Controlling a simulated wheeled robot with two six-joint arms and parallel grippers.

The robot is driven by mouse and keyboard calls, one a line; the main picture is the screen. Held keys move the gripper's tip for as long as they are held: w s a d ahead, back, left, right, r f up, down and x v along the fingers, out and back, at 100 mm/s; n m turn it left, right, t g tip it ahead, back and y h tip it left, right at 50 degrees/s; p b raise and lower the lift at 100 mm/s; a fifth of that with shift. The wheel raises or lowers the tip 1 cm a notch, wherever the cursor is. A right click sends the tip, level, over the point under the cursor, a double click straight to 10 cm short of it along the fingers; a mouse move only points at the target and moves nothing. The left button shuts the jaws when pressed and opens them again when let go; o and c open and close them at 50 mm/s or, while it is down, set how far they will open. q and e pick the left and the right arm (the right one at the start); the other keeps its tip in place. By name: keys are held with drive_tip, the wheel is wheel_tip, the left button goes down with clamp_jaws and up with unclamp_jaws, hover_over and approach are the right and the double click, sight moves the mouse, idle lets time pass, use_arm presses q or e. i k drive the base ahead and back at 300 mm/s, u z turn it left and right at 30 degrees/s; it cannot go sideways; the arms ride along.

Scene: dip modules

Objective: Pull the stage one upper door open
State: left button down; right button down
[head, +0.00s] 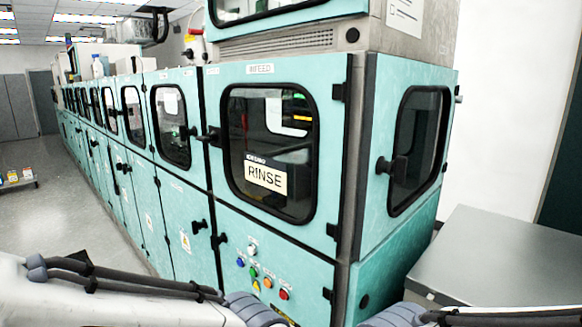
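A long teal machine has a row of upper doors with dark windows. The nearest upper door (232,180) is labelled INFEED and looks shut, with a RINSE sign (266,179) at its window. The upper door to its left (165,172) also looks shut; its label is too small to read. A black handle (209,135) sticks out near the seam between these two doors. I cannot tell for certain which door is stage one. Parts of my two arms show along the bottom edge, but neither gripper is in view.
Coloured buttons (268,283) sit on the panel below the infeed door. A grey cabinet (510,255) stands at the right, close to the machine's end. A low rack (18,180) stands far left. Grey floor (70,240) is clear along the machine's left side.

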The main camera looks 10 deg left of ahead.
sight(264, 120)
drive_tip(key=k, duration=0.45)
drive_tip(key=u, duration=0.6)
drive_tip(key=i, duration=0.85)
drive_tip(key=u, duration=0.2)
